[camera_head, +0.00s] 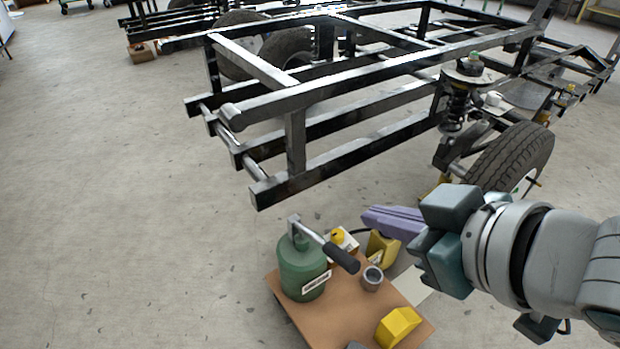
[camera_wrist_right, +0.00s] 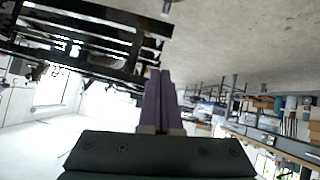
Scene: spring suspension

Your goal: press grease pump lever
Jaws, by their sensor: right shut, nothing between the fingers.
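The green grease pump (camera_head: 302,268) stands upright on a brown board at the lower middle of the head view. Its lever (camera_head: 322,242) slants from the pump's top down to the right and ends in a black grip (camera_head: 342,258). My right gripper (camera_head: 368,217) comes in from the right, with its purple fingers pointing left, above and to the right of the lever's grip and apart from it in the picture. In the right wrist view the fingers (camera_wrist_right: 159,98) lie together with nothing between them. The pump is not visible in that view. My left gripper is not in view.
The brown board (camera_head: 352,318) also carries a grey cup (camera_head: 372,279) and yellow blocks (camera_head: 398,326). A black vehicle frame (camera_head: 370,145) with a spring strut and a tyre (camera_head: 512,160) stands behind. The floor (camera_head: 120,220) at left is clear.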

